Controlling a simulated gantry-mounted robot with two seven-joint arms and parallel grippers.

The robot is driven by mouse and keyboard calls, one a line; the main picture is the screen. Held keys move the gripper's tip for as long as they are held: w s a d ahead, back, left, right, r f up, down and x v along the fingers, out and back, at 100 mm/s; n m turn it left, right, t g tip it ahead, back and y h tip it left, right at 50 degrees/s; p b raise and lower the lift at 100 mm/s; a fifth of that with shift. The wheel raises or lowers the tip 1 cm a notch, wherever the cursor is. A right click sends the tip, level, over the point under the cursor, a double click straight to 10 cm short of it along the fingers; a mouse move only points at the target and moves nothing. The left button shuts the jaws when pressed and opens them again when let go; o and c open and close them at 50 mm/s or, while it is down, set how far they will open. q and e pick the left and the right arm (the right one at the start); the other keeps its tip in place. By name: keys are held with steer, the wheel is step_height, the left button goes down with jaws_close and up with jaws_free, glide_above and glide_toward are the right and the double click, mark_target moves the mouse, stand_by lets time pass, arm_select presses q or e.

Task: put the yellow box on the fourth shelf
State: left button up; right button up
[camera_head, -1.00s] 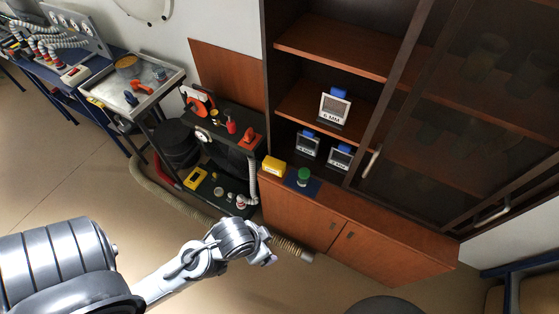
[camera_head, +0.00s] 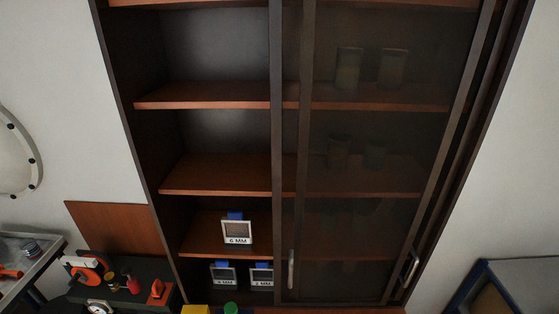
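The yellow box (camera_head: 195,309) is at the bottom edge of the head view, on the cabinet's ledge; only its upper part shows. The tall dark cabinet has several wooden shelves, with front edges at different heights, such as a low one (camera_head: 215,255), one above it (camera_head: 215,192) and a higher one (camera_head: 205,105). The left side of the cabinet is open, and its two upper visible compartments there look empty. Neither of my grippers shows in the head view now.
A framed sieve labelled 6 MM (camera_head: 237,232) stands on a low shelf, with two more (camera_head: 223,276) (camera_head: 261,277) below it. A green-topped item (camera_head: 231,308) is beside the yellow box. A dark glass door (camera_head: 375,150) with a handle (camera_head: 291,270) covers the right side.

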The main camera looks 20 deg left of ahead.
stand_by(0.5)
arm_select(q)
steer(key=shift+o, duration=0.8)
